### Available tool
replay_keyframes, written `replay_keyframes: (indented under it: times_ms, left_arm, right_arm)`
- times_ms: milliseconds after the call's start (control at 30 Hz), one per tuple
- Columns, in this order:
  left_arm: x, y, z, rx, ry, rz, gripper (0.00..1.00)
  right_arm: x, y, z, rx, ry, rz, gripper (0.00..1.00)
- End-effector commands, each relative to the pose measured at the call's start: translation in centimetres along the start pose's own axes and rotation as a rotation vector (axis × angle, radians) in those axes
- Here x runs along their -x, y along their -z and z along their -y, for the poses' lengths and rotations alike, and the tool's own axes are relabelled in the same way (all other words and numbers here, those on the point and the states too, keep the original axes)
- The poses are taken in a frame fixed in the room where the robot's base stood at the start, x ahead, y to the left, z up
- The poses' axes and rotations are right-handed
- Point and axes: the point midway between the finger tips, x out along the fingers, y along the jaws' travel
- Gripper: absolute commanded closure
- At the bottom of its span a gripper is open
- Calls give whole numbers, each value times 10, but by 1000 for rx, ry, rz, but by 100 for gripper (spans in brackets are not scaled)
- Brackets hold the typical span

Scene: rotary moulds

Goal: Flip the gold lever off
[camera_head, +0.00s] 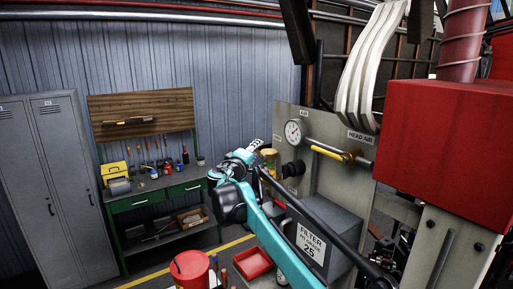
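The gold lever (330,152) is on the grey panel (325,185), just below and left of the "HEAD AIR" label. It lies nearly level, its handle pointing left and its pivot end at the right on a horizontal pipe. My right gripper (256,146) is at the end of the teal and black arm, to the left of the panel and of the lever. It is apart from the lever in the picture. Its fingers are small and seen at an angle, so I cannot tell whether they are open. My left gripper is not in view.
A round gauge (293,132) is left of the lever. A grey filter box (325,235) stands below the panel. A large red block (440,135) and white hoses (368,65) are at the right. A workbench (155,185) and lockers (50,190) stand along the left wall.

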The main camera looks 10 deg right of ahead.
Motion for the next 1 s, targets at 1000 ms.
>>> replay_keyframes:
  times_ms: [1000]
  left_arm:
    - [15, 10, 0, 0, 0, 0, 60]
  right_arm:
    - [-12, -1, 6, 135, 99, 35, 100]
